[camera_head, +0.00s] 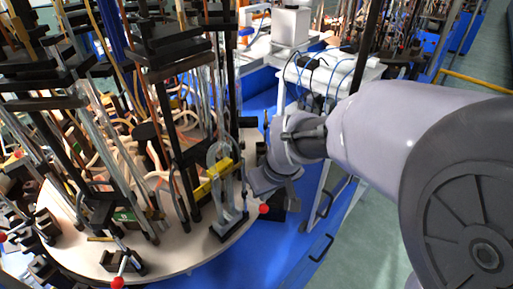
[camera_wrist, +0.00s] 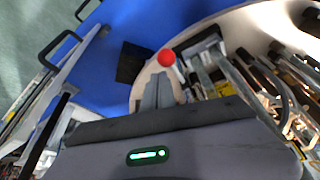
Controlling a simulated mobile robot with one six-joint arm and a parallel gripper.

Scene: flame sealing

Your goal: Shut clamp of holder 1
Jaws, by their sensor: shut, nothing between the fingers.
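A holder stands at the near right rim of the round table; its clamp has a red ball (camera_head: 264,209) on its lever. The red ball (camera_wrist: 166,57) also shows in the wrist view, just beyond my fingertips. A glass tube (camera_head: 225,190) with a yellow block (camera_head: 213,180) stands upright at this holder. My gripper (camera_wrist: 160,78) is shut and empty, its tips close to the ball; I cannot tell if they touch. In the head view my gripper (camera_head: 252,186) is right of the glass, above the ball. The clamp's jaws are too small to judge.
The round white table (camera_head: 180,262) carries several more holders, black posts and glass tubes, crowded to the left. Other red balls (camera_head: 118,282) show at its near edge. A blue platform (camera_head: 265,255) lies around it. A white cart (camera_head: 335,75) stands behind my arm.

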